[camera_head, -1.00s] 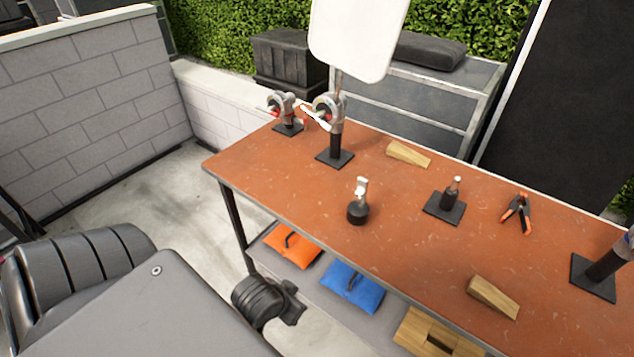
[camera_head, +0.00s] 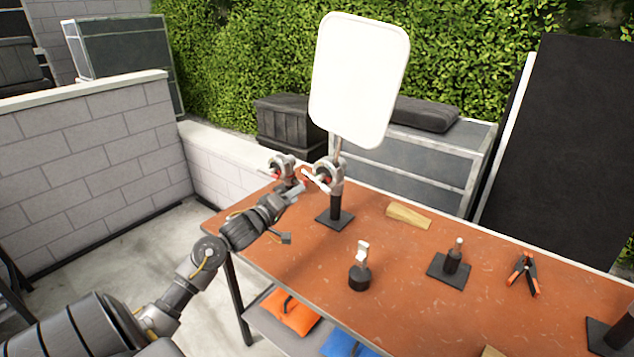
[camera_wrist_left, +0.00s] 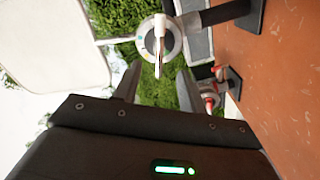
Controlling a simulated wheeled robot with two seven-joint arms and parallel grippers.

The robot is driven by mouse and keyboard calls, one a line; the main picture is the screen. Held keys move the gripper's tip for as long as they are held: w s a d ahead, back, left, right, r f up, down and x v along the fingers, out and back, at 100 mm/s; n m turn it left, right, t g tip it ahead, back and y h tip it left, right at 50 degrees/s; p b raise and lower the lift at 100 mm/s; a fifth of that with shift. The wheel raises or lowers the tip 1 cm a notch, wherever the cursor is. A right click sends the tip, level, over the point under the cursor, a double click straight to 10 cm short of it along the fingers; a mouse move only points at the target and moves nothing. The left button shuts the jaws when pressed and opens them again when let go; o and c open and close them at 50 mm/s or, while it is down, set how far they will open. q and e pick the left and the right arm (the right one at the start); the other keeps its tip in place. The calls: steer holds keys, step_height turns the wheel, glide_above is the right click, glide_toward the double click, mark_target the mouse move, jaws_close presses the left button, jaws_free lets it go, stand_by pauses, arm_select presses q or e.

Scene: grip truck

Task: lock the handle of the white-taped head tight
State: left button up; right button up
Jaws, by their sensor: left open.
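A grip head (camera_head: 328,172) with a pale, white-looking handle (camera_head: 316,180) sits on a short black post and carries a large white board (camera_head: 360,80). In the left wrist view this head (camera_wrist_left: 174,40) is straight ahead, and its white handle (camera_wrist_left: 159,45) points toward the gap between my fingers. My left gripper (camera_head: 298,188) is open, close in front of the head; it also shows in the left wrist view (camera_wrist_left: 158,76). I cannot tell whether a finger touches the handle. A second head (camera_head: 282,166) with red on it stands behind and left. My right gripper is out of view.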

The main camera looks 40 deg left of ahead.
mark_target(316, 178)
arm_select(q)
steer(key=w+p, duration=0.2)
steer(key=w, duration=0.9)
steer(key=shift+a, duration=0.1)
steer(key=shift+s, duration=0.1)
jaws_close()
